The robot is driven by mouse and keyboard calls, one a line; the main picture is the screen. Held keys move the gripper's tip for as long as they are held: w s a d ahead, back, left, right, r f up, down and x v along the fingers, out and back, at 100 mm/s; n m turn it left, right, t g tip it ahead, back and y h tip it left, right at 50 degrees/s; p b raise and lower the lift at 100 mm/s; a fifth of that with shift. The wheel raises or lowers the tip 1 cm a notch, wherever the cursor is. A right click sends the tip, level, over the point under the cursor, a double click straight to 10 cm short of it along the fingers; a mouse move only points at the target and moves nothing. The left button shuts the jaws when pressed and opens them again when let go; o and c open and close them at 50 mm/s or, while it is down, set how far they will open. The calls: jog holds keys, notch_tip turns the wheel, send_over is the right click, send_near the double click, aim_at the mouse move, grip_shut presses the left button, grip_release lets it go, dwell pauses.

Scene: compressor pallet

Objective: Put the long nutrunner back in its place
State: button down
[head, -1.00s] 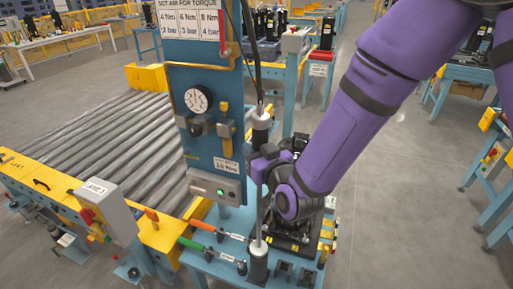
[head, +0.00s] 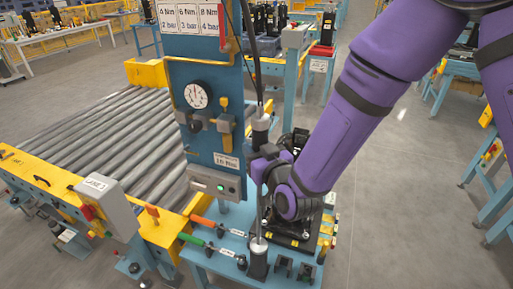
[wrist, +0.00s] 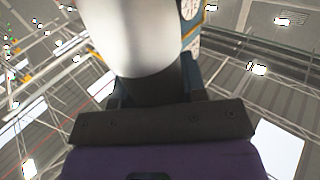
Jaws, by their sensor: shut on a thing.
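The long nutrunner (head: 261,128) hangs upright beside the blue panel, with a silver and black body and a cable rising from its top. My gripper (head: 264,165) is shut on it just below the silver body. In the wrist view, the nutrunner's silver body (wrist: 145,40) fills the upper middle, with a dark part below it between my gripper's dark jaws (wrist: 160,110). The thin shaft runs down to a black holder (head: 258,265) at the table's front. The lower end appears to be at or in the holder's top; I cannot tell how deep.
The blue panel (head: 205,120) with a gauge stands close on the left. An orange-handled tool (head: 203,221) and a green-handled tool (head: 192,239) lie left of the holder. A roller conveyor (head: 100,150) is at the left.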

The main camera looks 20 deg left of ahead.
jog(key=shift+f, duration=0.55)
jog(key=c, duration=0.8)
grip_release()
jog(key=shift+o, duration=1.1)
jog(key=shift+f, duration=0.1)
